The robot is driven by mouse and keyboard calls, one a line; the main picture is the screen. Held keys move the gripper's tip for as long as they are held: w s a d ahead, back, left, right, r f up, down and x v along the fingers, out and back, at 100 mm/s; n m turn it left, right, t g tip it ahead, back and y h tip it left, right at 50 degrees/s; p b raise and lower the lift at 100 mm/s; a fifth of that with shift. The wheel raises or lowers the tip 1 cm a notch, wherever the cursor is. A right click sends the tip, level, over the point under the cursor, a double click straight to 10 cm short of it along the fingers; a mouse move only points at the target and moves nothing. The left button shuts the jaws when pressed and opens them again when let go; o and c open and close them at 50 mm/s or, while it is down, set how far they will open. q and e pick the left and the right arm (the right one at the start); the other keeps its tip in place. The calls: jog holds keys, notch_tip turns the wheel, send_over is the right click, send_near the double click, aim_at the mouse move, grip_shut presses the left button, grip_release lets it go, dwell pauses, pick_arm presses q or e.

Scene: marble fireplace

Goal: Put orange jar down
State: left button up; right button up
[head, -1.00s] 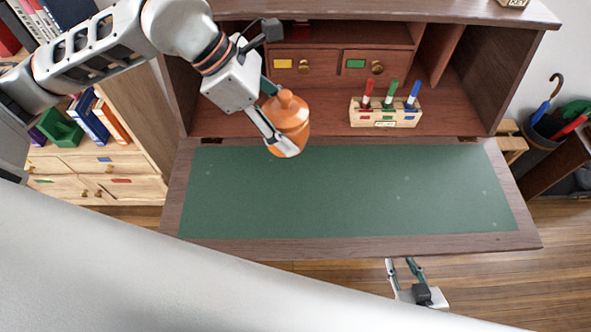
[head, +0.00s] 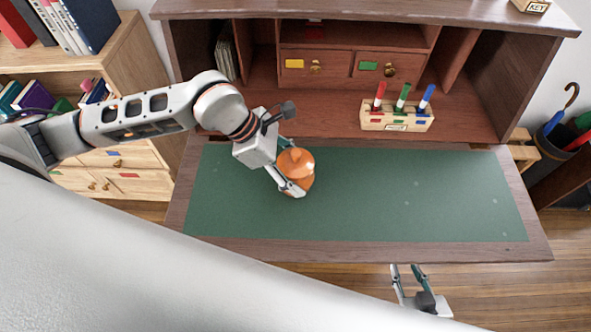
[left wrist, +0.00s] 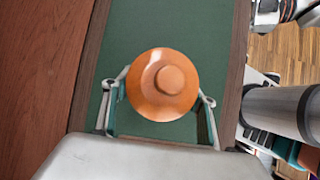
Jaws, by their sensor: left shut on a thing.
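The orange jar (head: 297,172), with a round lid and knob, is over the left part of the green desk mat (head: 400,195). My left gripper (head: 292,170) is shut around the jar's sides. In the left wrist view the jar (left wrist: 162,85) is seen from above between the two fingers, with the green surface around it. The jar's base is hidden, so I cannot tell whether it touches the mat. My right gripper (head: 407,272) is in front of the desk's front edge, with its fingers apart and nothing between them.
The fold-down desk board (head: 400,250) has a wooden rim, and its mat is clear right of the jar. A wooden holder (head: 396,121) with red, green and blue markers stands behind on the desk. Small drawers (head: 340,66) are above. A bookshelf (head: 120,55) is at left.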

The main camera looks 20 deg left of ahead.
pick_arm(q)
jog(key=shift+f, duration=0.15)
jog(key=o, duration=1.4)
jog(key=v, duration=1.2)
